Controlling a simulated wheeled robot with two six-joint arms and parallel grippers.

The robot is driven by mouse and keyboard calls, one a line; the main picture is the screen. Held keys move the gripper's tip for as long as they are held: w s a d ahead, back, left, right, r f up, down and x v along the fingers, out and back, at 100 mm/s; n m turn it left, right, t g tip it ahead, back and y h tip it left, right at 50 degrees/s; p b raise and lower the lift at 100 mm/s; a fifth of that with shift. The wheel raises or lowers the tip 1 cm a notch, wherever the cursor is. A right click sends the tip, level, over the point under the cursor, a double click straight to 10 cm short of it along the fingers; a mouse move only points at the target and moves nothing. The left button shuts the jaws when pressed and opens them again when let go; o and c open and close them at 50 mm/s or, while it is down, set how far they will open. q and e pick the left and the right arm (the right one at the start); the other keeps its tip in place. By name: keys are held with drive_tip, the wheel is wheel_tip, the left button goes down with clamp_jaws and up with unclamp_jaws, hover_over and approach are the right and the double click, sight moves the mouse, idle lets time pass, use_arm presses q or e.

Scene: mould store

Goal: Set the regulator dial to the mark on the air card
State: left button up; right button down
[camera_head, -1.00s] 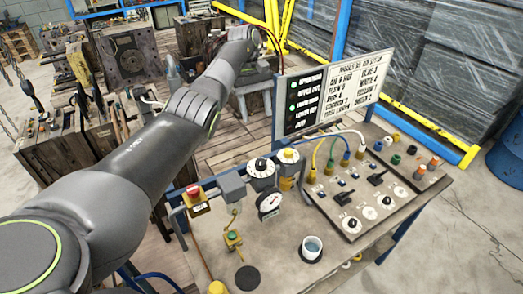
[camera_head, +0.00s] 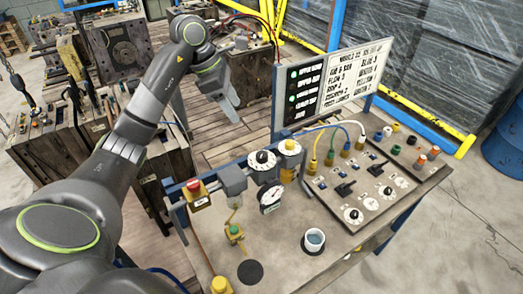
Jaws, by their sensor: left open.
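A round white dial with a black knob (camera_head: 262,160) sits at the back left of the bench panel; I take it as the regulator dial. A white gauge (camera_head: 271,197) is just below it. The white card (camera_head: 345,78) with black lettering stands on the board behind the bench; a line on it seems to give an air value in bar, but the small print is blurred. My left gripper (camera_head: 232,102) hangs above the wooden floor behind the bench, up and left of the dial, apart from it. It is open and seems empty. My right gripper is not in view.
A red stop button (camera_head: 194,187) on a yellow box and a yellow-topped unit (camera_head: 289,149) flank the dial. A cup (camera_head: 314,240) stands at the front. A cable panel (camera_head: 360,185) fills the right side. Mould blocks (camera_head: 125,53) stand at the back left.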

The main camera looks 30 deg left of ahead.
use_arm(q)
drive_tip(key=b, duration=0.4)
approach(261, 154)
drive_tip(key=p+x, duration=0.4)
drive_tip(key=x, duration=0.3)
drive_tip(key=shift+w+d+f+p, duration=0.1)
drive_tip(key=shift+d+f+p, duration=0.15)
drive_tip(key=shift+p, duration=0.1)
drive_tip(key=shift+w+d+f, duration=0.15)
drive_tip(key=shift+f, duration=0.45)
